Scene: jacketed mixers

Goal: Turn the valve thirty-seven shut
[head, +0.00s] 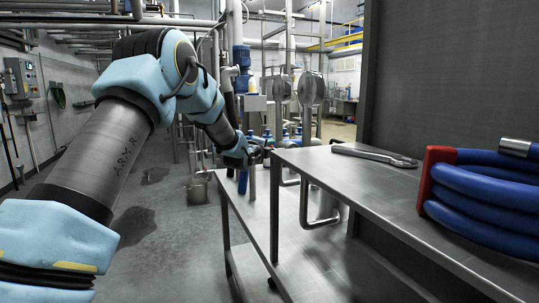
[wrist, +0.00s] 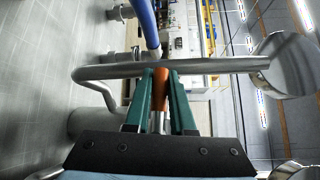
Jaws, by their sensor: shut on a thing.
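My gripper (wrist: 159,88) is shut on an orange-brown bar-like piece (wrist: 160,82), with its two green fingers on either side of it. A bare metal pipe (wrist: 215,66) crosses at the fingertips. A blue sleeve-like bar (wrist: 143,22) comes down to the same pipe. I cannot read a number, so I cannot tell which part belongs to valve thirty-seven. In the head view my gripper (head: 262,154) is small and far off, beyond the steel table, and what it holds is hidden there.
A steel table (head: 330,180) stands at front right, with a wrench (head: 375,154) and a coiled blue hose (head: 480,190) on it. A dark panel (head: 450,70) rises behind it. Pipes and a blue motor (head: 242,57) stand beyond my gripper. The floor (head: 165,235) at left is largely clear.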

